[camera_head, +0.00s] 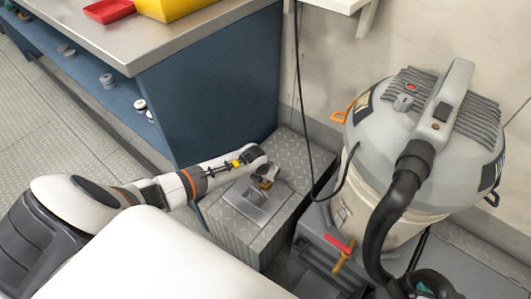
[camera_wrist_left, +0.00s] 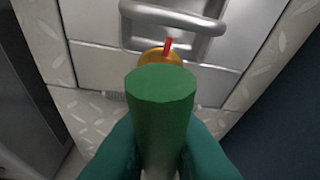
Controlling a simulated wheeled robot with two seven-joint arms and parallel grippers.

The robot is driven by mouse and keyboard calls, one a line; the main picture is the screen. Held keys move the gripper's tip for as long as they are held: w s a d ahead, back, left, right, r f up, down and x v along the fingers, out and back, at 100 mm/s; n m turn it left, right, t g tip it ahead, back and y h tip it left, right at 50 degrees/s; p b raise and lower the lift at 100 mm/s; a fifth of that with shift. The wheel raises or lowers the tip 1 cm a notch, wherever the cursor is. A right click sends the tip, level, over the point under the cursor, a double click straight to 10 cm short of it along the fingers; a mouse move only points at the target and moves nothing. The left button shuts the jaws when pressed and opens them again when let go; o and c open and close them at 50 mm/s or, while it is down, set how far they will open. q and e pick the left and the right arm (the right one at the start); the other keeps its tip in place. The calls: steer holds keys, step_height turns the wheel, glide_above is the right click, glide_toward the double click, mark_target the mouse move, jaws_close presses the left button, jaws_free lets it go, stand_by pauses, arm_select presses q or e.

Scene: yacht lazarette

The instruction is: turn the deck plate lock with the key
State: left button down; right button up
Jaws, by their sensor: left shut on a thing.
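The key shows in the left wrist view as a thick green handle (camera_wrist_left: 160,100). My left gripper (camera_wrist_left: 160,135), with teal fingers, is shut on it. Just beyond the handle is the round brass lock (camera_wrist_left: 152,57) with a red mark (camera_wrist_left: 168,46). The handle hides the near part of the lock, so I cannot tell whether the key is in it. The metal deck plate (camera_wrist_left: 95,68) has a bar handle (camera_wrist_left: 178,38) behind the lock. In the head view the plate (camera_head: 250,207) lies on a tread-plate box, with my left gripper over its far edge. My right gripper is out of view.
A grey vacuum cleaner (camera_head: 410,110) with a black hose (camera_head: 385,210) stands at the right. A blue cabinet (camera_head: 215,90) rises behind the box. A black cable (camera_head: 302,90) hangs close by. A red-handled valve (camera_head: 340,248) is right of the box.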

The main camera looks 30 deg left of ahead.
arm_select(q)
steer(key=shift+n, duration=0.3)
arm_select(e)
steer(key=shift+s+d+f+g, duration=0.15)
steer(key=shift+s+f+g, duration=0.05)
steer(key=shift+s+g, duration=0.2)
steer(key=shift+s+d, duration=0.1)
arm_select(q)
steer(key=shift+n+y+p, duration=0.45)
steer(key=shift+n+y, duration=0.05)
steer(key=shift+n, duration=0.5)
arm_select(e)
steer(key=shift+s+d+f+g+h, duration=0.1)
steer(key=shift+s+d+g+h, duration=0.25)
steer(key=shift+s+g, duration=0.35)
